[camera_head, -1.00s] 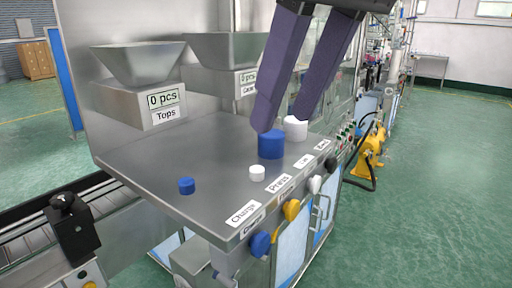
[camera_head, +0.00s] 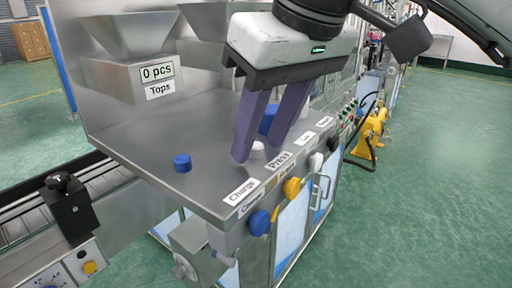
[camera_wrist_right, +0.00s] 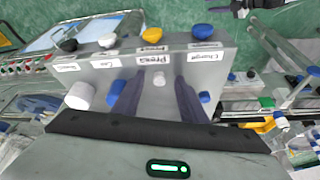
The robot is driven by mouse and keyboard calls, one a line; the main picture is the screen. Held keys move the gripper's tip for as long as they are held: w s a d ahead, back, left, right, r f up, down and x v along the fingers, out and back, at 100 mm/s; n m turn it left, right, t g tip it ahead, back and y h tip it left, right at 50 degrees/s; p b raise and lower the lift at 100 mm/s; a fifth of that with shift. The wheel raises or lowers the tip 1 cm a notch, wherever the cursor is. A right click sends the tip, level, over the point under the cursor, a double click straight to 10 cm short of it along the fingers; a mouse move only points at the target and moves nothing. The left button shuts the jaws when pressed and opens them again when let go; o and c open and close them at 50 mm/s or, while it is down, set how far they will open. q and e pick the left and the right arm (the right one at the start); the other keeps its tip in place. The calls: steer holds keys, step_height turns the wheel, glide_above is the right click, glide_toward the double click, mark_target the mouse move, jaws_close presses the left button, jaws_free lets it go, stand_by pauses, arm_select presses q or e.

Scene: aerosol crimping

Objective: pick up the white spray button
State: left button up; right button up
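The white spray button (camera_head: 258,151) is a small white cylinder standing on the steel worktop, near the front edge behind the Press label. My right gripper (camera_head: 257,154) is open, fingers pointing down, with one finger on each side of the button. In the right wrist view the button (camera_wrist_right: 158,79) shows in the gap between the two purple fingers (camera_wrist_right: 158,92). A gap shows on both sides of it there. Whether either finger touches it in the head view I cannot tell. My left gripper is not in view.
A small blue button (camera_head: 182,163) stands to the left on the worktop (camera_head: 140,145). A larger blue cap (camera_head: 268,119) is partly hidden behind the fingers. A larger white cap (camera_wrist_right: 80,95) shows in the right wrist view. Coloured knobs line the front edge.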

jaws_close()
stand_by(0.3)
